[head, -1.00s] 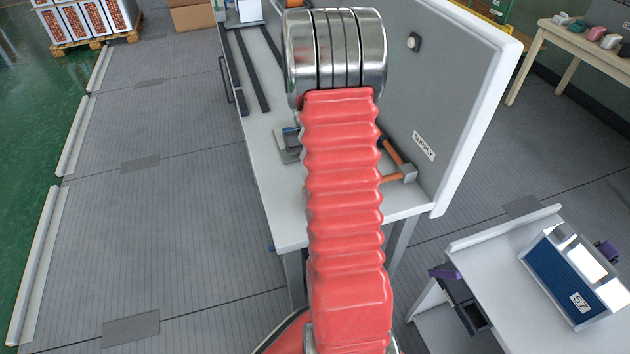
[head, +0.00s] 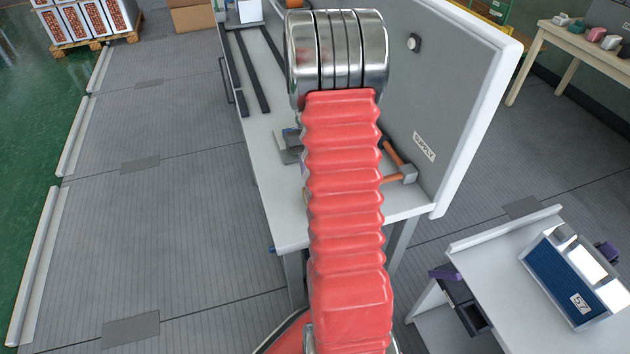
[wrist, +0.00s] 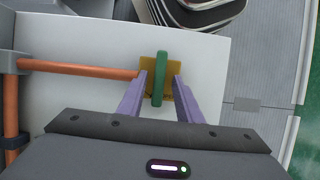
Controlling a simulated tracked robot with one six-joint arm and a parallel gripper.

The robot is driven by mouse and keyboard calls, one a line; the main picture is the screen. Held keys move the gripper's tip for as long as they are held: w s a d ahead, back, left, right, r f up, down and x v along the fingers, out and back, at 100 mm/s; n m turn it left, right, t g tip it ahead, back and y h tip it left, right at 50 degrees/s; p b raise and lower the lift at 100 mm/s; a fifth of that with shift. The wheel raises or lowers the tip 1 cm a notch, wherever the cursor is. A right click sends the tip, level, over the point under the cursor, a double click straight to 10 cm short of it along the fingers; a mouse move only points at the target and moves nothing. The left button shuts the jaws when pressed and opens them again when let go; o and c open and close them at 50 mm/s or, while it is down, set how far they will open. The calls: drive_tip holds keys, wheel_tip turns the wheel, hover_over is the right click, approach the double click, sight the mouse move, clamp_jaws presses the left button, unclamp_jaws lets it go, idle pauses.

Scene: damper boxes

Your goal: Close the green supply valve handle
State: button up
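The green valve handle (wrist: 160,78) shows in the wrist view as an upright bar in front of a yellow-brown plate (wrist: 147,68). A copper pipe (wrist: 75,68) runs to it from the left. My gripper (wrist: 160,90) is open, with one purple finger on each side of the handle. A narrow gap shows between the handle and each finger. In the head view my red arm hides the handle and the gripper. The copper pipe with its grey fitting (head: 408,174) shows there right of my arm, below the SUPPLY label (head: 424,147).
The white bench (head: 275,205) lies beneath my arm, with a grey upright panel (head: 440,90) on its right. A grey block (head: 287,147) sits on the bench left of my arm. A second bench with a blue box (head: 567,280) stands at the lower right. The floor on the left is clear.

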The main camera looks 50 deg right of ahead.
drive_tip(key=v, duration=1.3)
drive_tip(key=shift+w+r, duration=0.25)
drive_tip(key=shift+r, duration=0.05)
drive_tip(key=shift+d, duration=0.15)
drive_tip(key=s+a+r+n+t, duration=0.2)
drive_tip(key=s+a+t, duration=0.1)
drive_tip(key=a, duration=0.8)
drive_tip(key=s+a+r+n+t+h, duration=0.1)
drive_tip(key=s+a, duration=0.4)
drive_tip(key=a, duration=0.6)
drive_tip(key=s+a+r+n+t+h, duration=0.1)
drive_tip(key=s+a+r+n+t, duration=0.2)
drive_tip(key=a, duration=0.9)
drive_tip(key=shift+s+r+t, duration=0.55)
drive_tip(key=shift+r+t, duration=0.15)
drive_tip(key=shift+t, duration=0.5)
